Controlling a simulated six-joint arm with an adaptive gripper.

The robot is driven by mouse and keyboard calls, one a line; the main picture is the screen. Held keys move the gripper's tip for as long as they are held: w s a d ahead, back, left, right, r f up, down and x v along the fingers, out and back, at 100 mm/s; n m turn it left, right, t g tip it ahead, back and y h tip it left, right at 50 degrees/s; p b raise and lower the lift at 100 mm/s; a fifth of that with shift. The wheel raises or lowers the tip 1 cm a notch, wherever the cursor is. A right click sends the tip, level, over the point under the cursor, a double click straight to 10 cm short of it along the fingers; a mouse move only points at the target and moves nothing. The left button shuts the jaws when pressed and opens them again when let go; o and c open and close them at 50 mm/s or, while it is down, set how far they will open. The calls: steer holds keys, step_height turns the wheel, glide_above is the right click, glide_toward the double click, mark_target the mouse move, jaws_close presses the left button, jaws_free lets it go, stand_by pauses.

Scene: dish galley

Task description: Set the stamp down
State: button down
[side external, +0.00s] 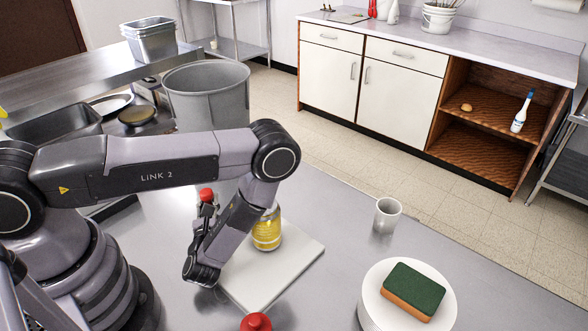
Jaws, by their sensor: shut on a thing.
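A jar with a yellow label (267,235) stands upright on the board, right of the gripper and partly behind my forearm.
A red knob (256,322) shows at the bottom edge. A green and orange sponge (413,290) lies on a round white stack (370,310). A grey cup (386,216) stands behind it. A large grey bin (207,98) is at the back left. Bare steel counter lies around the board.

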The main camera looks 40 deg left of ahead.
steer(key=shift+f, duration=0.3)
steer(key=shift+f, duration=0.3)
steer(key=c, duration=0.9)
jaws_free()
steer(key=shift+c, duration=0.2)
